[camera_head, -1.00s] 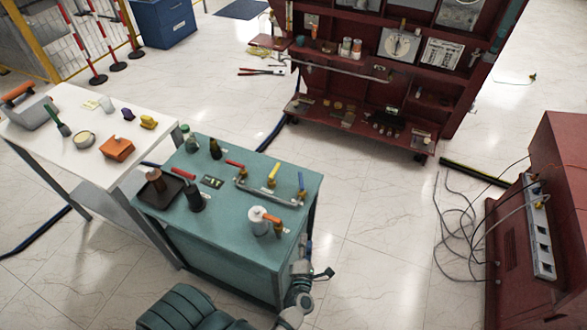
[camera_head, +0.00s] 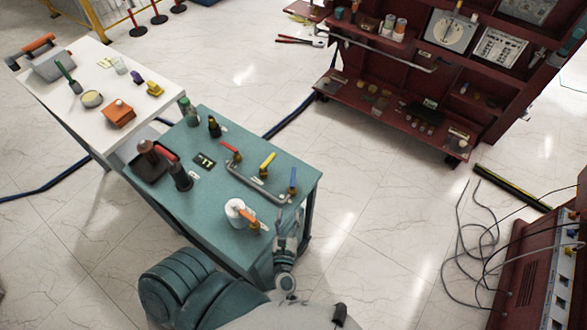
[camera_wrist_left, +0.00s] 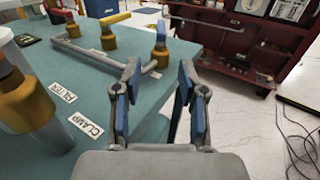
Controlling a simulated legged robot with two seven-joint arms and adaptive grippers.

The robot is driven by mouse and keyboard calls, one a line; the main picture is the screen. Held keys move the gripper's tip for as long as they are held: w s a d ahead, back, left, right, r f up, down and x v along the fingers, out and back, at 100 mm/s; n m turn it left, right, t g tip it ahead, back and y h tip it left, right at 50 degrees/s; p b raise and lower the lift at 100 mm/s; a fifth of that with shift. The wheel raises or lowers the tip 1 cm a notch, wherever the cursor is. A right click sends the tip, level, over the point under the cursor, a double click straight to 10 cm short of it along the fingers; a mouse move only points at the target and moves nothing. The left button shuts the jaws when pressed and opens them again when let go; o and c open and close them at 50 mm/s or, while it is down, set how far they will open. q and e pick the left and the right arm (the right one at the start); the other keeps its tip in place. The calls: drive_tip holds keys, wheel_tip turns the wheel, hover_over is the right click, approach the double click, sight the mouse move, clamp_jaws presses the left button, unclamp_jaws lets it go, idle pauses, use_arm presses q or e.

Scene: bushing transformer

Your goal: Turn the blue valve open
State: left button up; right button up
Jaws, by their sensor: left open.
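The blue valve (camera_head: 293,180) stands at the right corner of the teal table (camera_head: 212,215), on the end of a grey pipe. In the left wrist view, its blue handle (camera_wrist_left: 161,29) stands upright above a brass body. My left gripper (camera_head: 291,222) is by the table's right edge, nearer to me than the valve. In the left wrist view, its open blue-padded fingers (camera_wrist_left: 159,72) are empty and point toward the valve, apart from it. My right gripper is not in view.
A yellow valve (camera_head: 267,163) and a red valve (camera_head: 235,157) share the pipe. A white canister (camera_head: 235,211) and an orange-handled valve (camera_head: 249,219) stand at the near side. A dark red shelf (camera_head: 385,110) is behind.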

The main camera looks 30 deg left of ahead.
use_arm(q)
drive_tip(key=p, duration=0.2)
approach(293, 174)
drive_tip(key=shift+w+r, duration=0.2)
drive_tip(key=shift+w, duration=0.55)
drive_tip(key=x, duration=0.5)
drive_tip(key=p+x, duration=0.1)
drive_tip(key=x, duration=0.2)
drive_tip(key=shift+s+a+f, duration=0.1)
drive_tip(key=shift+a+f, duration=0.2)
drive_tip(key=shift+a, duration=0.15)
drive_tip(key=shift+w, duration=0.4)
drive_tip(key=shift+d, duration=0.2)
drive_tip(key=shift+a, duration=0.15)
drive_tip(key=c, duration=0.8)
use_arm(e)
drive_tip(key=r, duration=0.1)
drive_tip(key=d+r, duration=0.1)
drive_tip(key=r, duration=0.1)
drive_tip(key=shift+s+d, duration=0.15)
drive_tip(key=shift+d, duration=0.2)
